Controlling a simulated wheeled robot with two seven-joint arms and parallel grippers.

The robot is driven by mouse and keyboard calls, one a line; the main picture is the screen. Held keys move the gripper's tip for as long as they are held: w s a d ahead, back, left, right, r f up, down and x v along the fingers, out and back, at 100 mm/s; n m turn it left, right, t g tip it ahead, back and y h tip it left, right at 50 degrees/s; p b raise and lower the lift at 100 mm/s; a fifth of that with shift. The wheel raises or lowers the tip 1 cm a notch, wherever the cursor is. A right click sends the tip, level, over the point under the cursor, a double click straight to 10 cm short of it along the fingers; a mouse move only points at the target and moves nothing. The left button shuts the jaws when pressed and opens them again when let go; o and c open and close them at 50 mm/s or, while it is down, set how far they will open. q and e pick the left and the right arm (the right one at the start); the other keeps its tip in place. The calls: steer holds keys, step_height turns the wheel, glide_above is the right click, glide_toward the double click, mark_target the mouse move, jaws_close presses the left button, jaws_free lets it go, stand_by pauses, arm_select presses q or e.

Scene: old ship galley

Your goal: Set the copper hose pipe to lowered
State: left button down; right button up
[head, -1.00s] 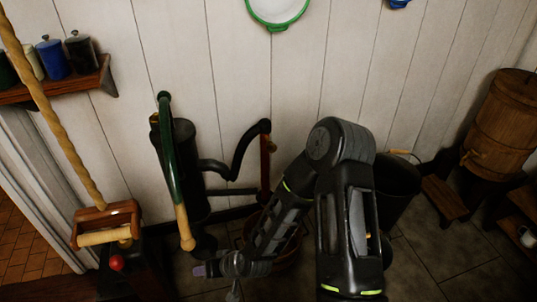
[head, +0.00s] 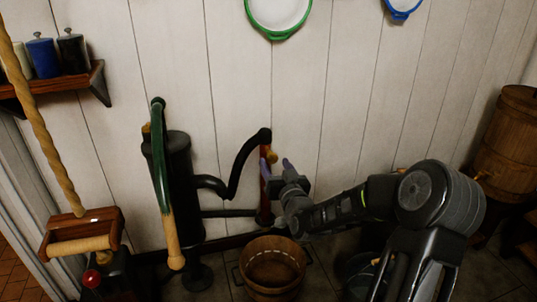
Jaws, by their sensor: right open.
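The copper hose pipe (head: 265,201) is a reddish upright pipe against the wall, with a black hose joining its top and a small tan knob (head: 272,156) near its upper end. It looks upright. My right gripper (head: 277,166) reaches in from the right, its two purple fingertips pointing up beside the pipe's upper part. It is open. The left fingertip overlaps the pipe, and the knob shows just above and between the tips. I cannot tell whether it touches either. My left gripper is not in view.
A black pump (head: 182,188) with a green, wood-tipped handle (head: 162,185) stands left of the pipe. A wooden bucket (head: 272,270) sits on the floor below. A barrel (head: 506,140) stands at the right.

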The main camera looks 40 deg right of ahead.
mark_target(268, 150)
steer(key=x, duration=0.7)
steer(key=shift+w+b, duration=0.15)
steer(key=shift+b, duration=0.2)
steer(key=shift+c, duration=0.6)
jaws_close()
stand_by(0.5)
